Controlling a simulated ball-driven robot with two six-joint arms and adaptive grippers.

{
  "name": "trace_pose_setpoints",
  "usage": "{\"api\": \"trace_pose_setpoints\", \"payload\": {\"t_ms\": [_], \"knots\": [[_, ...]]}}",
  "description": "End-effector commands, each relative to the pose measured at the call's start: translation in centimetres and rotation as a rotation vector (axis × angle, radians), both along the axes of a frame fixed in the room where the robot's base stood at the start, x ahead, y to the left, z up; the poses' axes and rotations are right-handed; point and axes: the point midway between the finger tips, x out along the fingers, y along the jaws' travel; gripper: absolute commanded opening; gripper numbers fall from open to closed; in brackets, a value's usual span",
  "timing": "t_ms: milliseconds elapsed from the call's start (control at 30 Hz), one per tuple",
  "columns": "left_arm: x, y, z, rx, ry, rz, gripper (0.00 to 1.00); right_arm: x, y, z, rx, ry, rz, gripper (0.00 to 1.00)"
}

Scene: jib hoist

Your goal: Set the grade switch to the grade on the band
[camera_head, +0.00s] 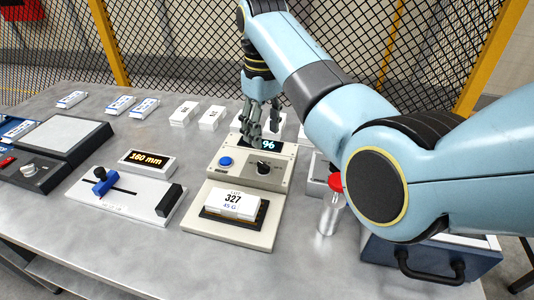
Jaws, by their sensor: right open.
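My right gripper (262,134) is open and points down over the back of a beige box, partly covering its dark display, where "96" shows. The box (284,182) has a blue button (226,162) on the left and a small black rotary knob (265,169) on the right, in front of the gripper. The knob's setting and markings are too small to read. In front of the box, a white block (235,200) marked "LOT 327" and "45 G" lies on a dark plate in a beige base (224,235). My left gripper is out of view.
A slider panel (125,195) and a "160 mm" display (147,161) stand to the left, beside a dark unit with a grey plate (57,135). Several white packs lie at the back. A red-topped metal bottle (328,214) stands right, below my arm, near a handled case (430,262).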

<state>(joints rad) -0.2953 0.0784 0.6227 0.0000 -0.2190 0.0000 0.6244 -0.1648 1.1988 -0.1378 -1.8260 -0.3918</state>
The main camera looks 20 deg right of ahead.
Motion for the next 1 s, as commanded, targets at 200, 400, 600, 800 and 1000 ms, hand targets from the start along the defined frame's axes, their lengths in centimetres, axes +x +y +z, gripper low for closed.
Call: {"api": "trace_pose_setpoints", "payload": {"t_ms": [200, 400, 600, 800, 1000], "knots": [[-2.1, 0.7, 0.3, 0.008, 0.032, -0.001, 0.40, -0.2, -0.1, -4.3, -0.001, 0.005, -0.001, 0.49], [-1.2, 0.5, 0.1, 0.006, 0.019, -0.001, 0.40, -0.1, 0.0, -7.8, 0.000, 0.003, -0.001, 0.49], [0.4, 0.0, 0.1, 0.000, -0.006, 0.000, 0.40, -0.1, 0.0, -9.5, 0.000, 0.001, -0.001, 0.49], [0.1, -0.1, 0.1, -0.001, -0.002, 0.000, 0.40, -0.1, 0.0, -9.6, 0.000, 0.000, -0.001, 0.49], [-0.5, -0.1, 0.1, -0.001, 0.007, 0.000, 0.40, -0.1, 0.0, -9.6, 0.000, 0.000, -0.001, 0.33]]}}
